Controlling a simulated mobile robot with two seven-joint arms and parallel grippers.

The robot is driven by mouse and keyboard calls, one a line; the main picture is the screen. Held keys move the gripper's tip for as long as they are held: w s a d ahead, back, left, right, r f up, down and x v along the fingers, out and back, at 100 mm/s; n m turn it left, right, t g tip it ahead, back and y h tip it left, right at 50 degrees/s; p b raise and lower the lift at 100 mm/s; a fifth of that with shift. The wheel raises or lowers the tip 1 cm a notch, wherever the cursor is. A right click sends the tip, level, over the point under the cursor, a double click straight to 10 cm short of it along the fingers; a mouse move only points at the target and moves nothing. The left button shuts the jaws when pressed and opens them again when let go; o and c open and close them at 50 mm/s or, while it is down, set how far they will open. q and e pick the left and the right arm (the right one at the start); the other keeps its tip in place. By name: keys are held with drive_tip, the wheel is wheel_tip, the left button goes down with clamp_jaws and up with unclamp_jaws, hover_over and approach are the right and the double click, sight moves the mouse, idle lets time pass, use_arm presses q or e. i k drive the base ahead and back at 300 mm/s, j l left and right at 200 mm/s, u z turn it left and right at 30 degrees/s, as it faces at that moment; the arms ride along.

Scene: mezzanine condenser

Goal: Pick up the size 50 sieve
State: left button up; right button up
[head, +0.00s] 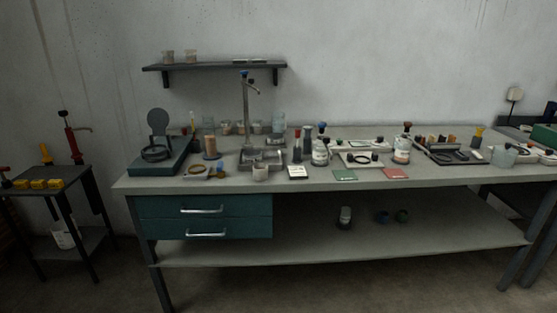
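I cannot tell which item is the size 50 sieve; no size marking is legible from here. Several round, ring-like items lie on the workbench (310,183). A dark ring (156,153) rests on the teal base at the left end. A small brass-coloured ring (197,169) lies to its right. Another dark ring (361,159) lies in a pale tray right of the middle. A dark round item (460,156) lies on a black tray at the right. Neither of my grippers shows in the head view.
Bottles crowd the bench's middle. Teal drawers (203,218) and a lower shelf (310,247) sit below. A dark side table (60,180) stands left. The floor gap between is clear.

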sight(249, 155)
drive_tip(key=i+j+z, duration=0.2)
drive_tip(key=z, duration=0.15)
drive_tip(key=i+j+z, duration=0.3)
drive_tip(key=j, duration=0.15)
drive_tip(key=j+z, duration=0.35)
drive_tip(key=i+j+z, duration=0.1)
drive_tip(key=j+z, duration=0.2)
drive_tip(key=j, duration=0.15)
